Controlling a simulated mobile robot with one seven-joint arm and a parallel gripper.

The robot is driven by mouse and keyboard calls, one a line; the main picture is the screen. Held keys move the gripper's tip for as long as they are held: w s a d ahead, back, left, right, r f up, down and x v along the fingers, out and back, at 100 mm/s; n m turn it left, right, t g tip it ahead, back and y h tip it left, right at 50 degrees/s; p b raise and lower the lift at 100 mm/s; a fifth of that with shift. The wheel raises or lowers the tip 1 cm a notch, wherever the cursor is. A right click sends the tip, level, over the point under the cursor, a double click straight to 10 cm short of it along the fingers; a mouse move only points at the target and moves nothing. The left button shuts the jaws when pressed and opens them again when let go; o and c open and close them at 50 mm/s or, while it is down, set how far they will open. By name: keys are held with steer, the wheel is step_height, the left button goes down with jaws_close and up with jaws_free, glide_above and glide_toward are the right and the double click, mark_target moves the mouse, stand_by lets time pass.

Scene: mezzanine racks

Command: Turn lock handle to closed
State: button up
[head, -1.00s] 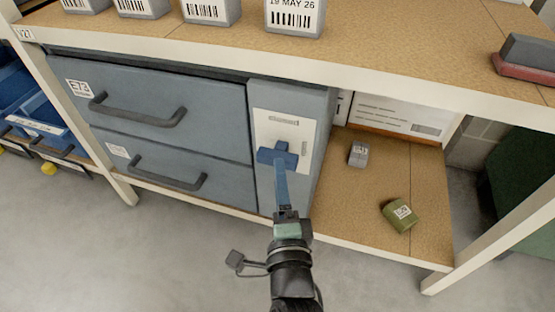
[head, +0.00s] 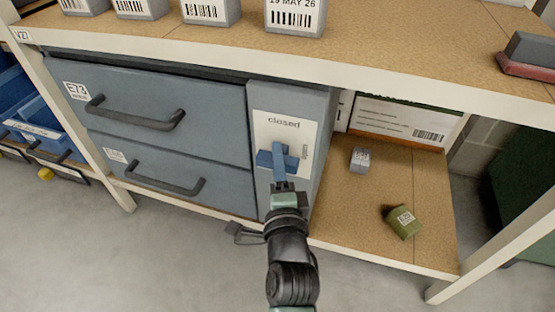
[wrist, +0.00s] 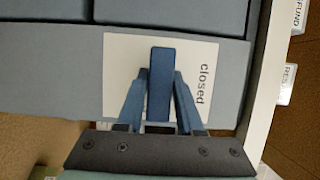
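The lock handle (head: 264,159) is a blue bar on a pale plate (head: 271,129) on the front of a narrow grey panel. In the head view it lies roughly level, below the word "closed" on the plate. Smaller sideways lettering on the right is unreadable. My gripper (head: 280,172) is at the handle, partly hiding it. In the wrist view the handle (wrist: 160,82) stands between the two blue fingers of my gripper (wrist: 160,85), with slim gaps beside it; I see no firm grip. The word "closed" is right of the handle there.
Grey drawers (head: 160,95) with dark pull handles are left of the panel. The shelf board (head: 380,190) on the right holds a small grey block (head: 359,160) and a green block (head: 403,222). The upper shelf edge (head: 240,62) overhangs the panel.

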jaws_close()
